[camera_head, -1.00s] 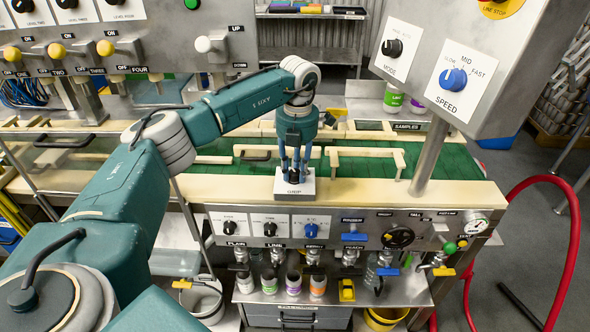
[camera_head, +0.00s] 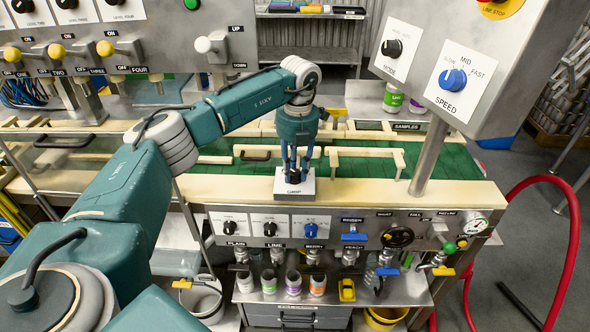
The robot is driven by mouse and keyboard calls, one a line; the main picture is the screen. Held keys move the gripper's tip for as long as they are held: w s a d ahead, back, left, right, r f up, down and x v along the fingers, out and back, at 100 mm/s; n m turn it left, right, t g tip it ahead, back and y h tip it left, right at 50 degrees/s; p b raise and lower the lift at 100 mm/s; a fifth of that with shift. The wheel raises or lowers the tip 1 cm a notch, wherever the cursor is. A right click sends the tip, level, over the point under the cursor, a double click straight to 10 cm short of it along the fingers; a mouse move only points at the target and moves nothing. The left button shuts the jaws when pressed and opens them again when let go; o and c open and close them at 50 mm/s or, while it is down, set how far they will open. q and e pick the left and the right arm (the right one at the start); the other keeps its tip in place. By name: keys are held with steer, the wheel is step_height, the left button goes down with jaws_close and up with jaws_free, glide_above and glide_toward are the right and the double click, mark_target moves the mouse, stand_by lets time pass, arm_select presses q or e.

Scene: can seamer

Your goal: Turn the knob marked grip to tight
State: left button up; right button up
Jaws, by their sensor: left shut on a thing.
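The grip knob (camera_head: 294,177) is a small dark knob on a light box (camera_head: 294,192) whose front face carries the word GRIP. The box stands on the cream front ledge of the machine. My left gripper (camera_head: 293,176) points straight down over the box and is shut on the knob, with a finger at each side. The fingers hide most of the knob, and its pointer and the marks around it cannot be read. My right gripper is not in view.
Below the ledge is a panel with several knobs (camera_head: 270,228), valves and a black handwheel (camera_head: 397,236). A control box with a blue speed knob (camera_head: 453,79) hangs at the upper right. A green conveyor (camera_head: 450,160) runs behind the ledge.

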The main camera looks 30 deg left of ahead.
mark_target(297, 172)
arm_select(q)
steer(key=shift+w, duration=0.1)
steer(key=o, duration=1.2)
steer(key=shift+c, duration=0.2)
steer(key=shift+r, duration=0.1)
step_height(297, 172, up, 12)
steer(key=shift+d, duration=0.25)
